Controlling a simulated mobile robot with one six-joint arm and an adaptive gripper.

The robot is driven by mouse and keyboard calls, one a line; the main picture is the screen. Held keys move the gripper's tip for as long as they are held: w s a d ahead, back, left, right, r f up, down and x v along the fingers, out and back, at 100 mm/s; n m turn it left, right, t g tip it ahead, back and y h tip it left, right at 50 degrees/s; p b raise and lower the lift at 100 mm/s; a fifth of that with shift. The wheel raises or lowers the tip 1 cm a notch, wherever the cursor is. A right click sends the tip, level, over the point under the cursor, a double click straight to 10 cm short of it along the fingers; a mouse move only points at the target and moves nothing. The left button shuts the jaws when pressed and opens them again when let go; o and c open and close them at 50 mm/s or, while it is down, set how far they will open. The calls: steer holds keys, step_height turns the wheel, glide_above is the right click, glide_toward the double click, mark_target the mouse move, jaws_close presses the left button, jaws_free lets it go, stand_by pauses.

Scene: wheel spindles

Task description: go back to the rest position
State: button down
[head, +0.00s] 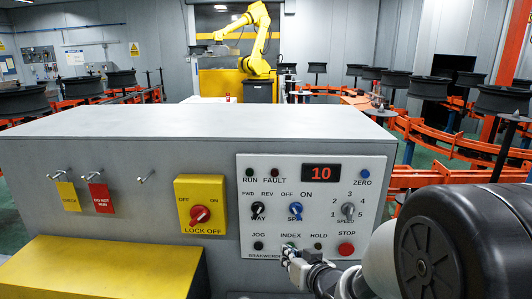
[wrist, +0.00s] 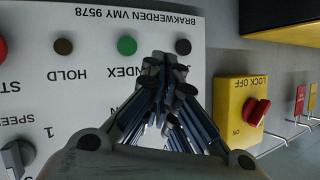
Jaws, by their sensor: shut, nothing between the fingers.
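My gripper (head: 300,256) is in front of the lower part of the white control panel (head: 275,168) on the grey console. In the wrist view the gripper (wrist: 168,85) is shut and empty, its fingertips close together. That view shows the panel upside down, with the fingertips beside the green INDEX button (wrist: 127,46) and the dark JOG button (wrist: 183,47). In the head view the gripper hides most of the INDEX button. I cannot tell whether the fingertips touch the panel. My arm fills the lower right of the head view.
The red display (head: 322,173) reads 10. A red STOP button (head: 346,249) is right of the gripper. A yellow lock-off switch (head: 200,204) and hooks with yellow (head: 68,195) and red (head: 102,197) tags are left. A yellow robot arm (head: 257,40) and wheel racks stand behind the console (head: 210,122).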

steer(key=s+d+r+m+g+h, duration=0.1)
steer(key=s+d+r+h, duration=0.2)
steer(key=s+d, duration=0.25)
steer(key=s+d+r+m+g+h, duration=0.1)
steer(key=s+d+r+g+h, duration=0.1)
steer(key=s+d+r, duration=0.3)
steer(key=s+a+g, duration=0.2)
steer(key=s+g, duration=0.2)
steer(key=s, duration=1.8)
steer(key=shift+s+f+n, duration=0.2)
steer(key=shift+f+n, duration=0.1)
steer(key=shift+f, duration=0.15)
steer(key=c, duration=2.4)
jaws_free()
